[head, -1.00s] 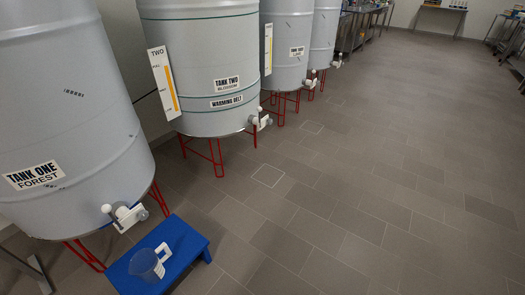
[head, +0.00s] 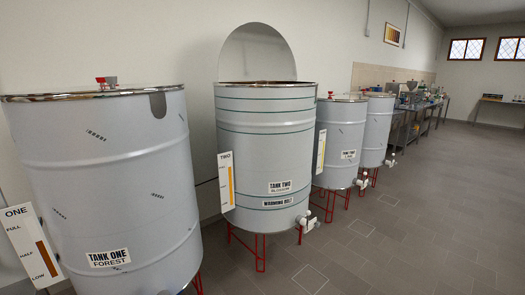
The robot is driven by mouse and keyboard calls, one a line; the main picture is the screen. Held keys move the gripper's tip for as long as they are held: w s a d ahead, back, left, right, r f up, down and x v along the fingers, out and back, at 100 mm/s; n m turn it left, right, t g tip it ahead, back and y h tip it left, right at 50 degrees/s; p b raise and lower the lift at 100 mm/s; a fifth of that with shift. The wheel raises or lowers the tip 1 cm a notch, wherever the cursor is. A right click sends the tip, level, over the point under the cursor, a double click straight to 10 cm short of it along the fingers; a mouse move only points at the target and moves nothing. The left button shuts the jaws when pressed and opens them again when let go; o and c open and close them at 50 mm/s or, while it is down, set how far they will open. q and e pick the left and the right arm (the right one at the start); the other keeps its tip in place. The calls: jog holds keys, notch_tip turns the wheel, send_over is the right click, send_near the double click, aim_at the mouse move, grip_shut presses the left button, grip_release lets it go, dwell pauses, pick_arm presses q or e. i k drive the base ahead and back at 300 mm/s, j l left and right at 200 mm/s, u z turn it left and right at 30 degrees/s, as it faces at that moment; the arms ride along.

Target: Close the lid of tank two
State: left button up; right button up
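Tank two (head: 265,155) is a large pale grey drum on red legs, labelled "TANK TWO", with dark bands around it. Its round shiny lid (head: 257,55) stands upright at the back of the rim, against the wall, so the tank is open at the top. The inside of the tank is hidden from this height. A level gauge (head: 226,181) marked "TWO" is on its left side, and a white tap (head: 307,222) is low on its right. Neither of my grippers shows in the head view.
Tank one (head: 110,180) stands close at the left with its lid shut. Two more lidded tanks, the nearer one (head: 341,145) and the farther one (head: 376,130), stand to the right. Steel benches (head: 415,120) run along the back wall. The tiled floor (head: 430,220) at the right is clear.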

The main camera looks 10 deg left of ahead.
aim_at(254, 51)
jog(key=i+z, duration=0.25)
jog(key=i, duration=2.3)
jog(key=i+l+u, duration=0.1)
jog(key=i+u, duration=0.25)
jog(key=i+l+u, duration=0.3)
jog(key=i, duration=0.25)
jog(key=i+l+u, duration=0.35)
jog(key=i+j, duration=0.05)
jog(key=i, duration=0.05)
